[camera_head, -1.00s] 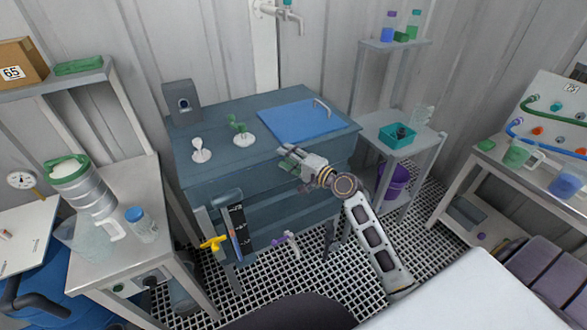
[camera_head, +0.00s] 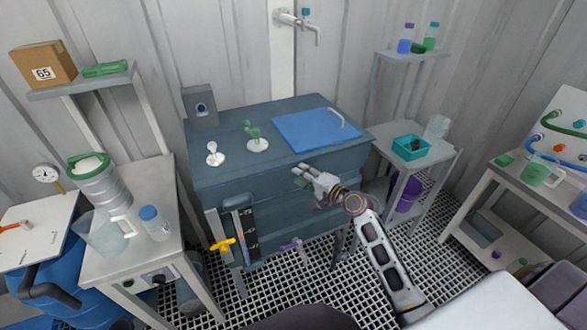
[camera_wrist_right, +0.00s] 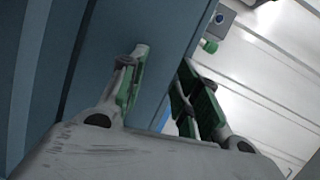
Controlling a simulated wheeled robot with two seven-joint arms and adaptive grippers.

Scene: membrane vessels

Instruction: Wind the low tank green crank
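The low tank (camera_head: 285,190) is a blue-grey box. The green crank (camera_head: 254,131) stands on a round white base on its top, left of the blue lid (camera_head: 310,130). My right gripper (camera_head: 299,176) is in front of the tank, below and right of the crank and apart from it. In the right wrist view the gripper (camera_wrist_right: 165,88) is open, with nothing between its green-padded fingers. A small green part, perhaps the crank, shows beyond them (camera_wrist_right: 211,46). My left gripper is not in view.
A white crank (camera_head: 214,154) stands left of the green one, with a grey box (camera_head: 200,106) behind. A yellow valve handle (camera_head: 222,245) and a purple one (camera_head: 291,245) stick out in front. A bench with jars (camera_head: 145,185) stands left.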

